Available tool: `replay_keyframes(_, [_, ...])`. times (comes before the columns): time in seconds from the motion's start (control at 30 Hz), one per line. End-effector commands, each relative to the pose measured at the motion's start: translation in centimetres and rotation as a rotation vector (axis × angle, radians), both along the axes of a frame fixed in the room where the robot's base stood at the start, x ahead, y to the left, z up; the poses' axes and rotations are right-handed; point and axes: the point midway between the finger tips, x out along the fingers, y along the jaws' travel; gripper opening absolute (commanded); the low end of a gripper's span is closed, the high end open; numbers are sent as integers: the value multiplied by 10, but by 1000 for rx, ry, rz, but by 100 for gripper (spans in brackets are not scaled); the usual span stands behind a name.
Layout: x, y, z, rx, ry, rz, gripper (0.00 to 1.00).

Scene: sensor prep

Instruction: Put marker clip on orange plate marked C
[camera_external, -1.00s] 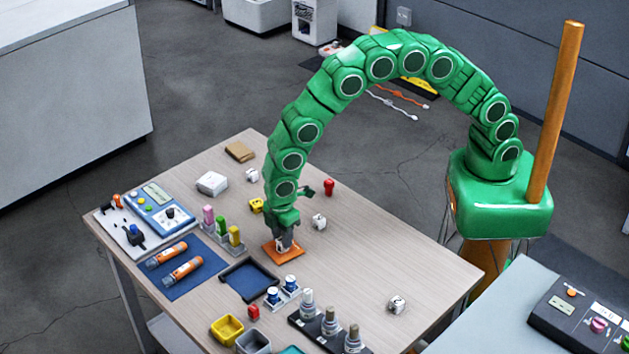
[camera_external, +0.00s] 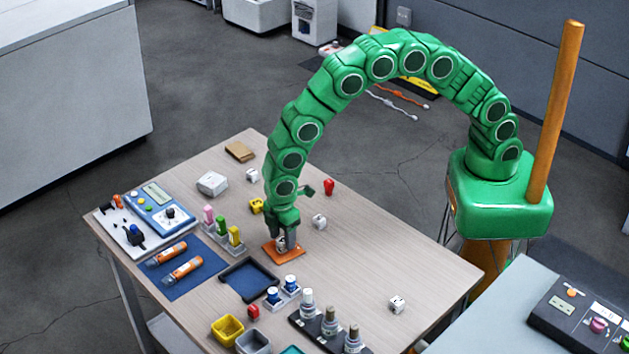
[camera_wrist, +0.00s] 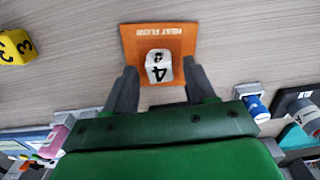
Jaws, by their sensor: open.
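The orange plate (camera_external: 291,255) lies flat on the table below my gripper. In the wrist view the orange plate (camera_wrist: 131,44) bears the words "HEAT FLOW"; I see no letter C on it. My gripper (camera_wrist: 160,80) is open, with a gap on either side of the block. In the external view my gripper (camera_external: 285,243) points down at the plate.
A yellow numbered block (camera_wrist: 14,47) lies left of the plate. White dice-like blocks (camera_external: 319,221) are scattered on the table. A dark blue tray (camera_external: 248,281), a bottle rack (camera_external: 327,329) and a blue mat with orange tubes (camera_external: 192,284) stand nearby. The table's right side is mostly clear.

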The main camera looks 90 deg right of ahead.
Motion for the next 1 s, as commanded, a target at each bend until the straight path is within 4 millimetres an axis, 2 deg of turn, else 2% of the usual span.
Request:
replay_keyframes(0.23, [1,0,28,1,-3,0,55])
replay_keyframes(0.7, [1,0,108,1,-3,0,55])
replay_keyframes(0.83, [1,0,117,1,-4,0,55])
replay_keyframes(1.0, [0,0,119,1,-2,-1,55])
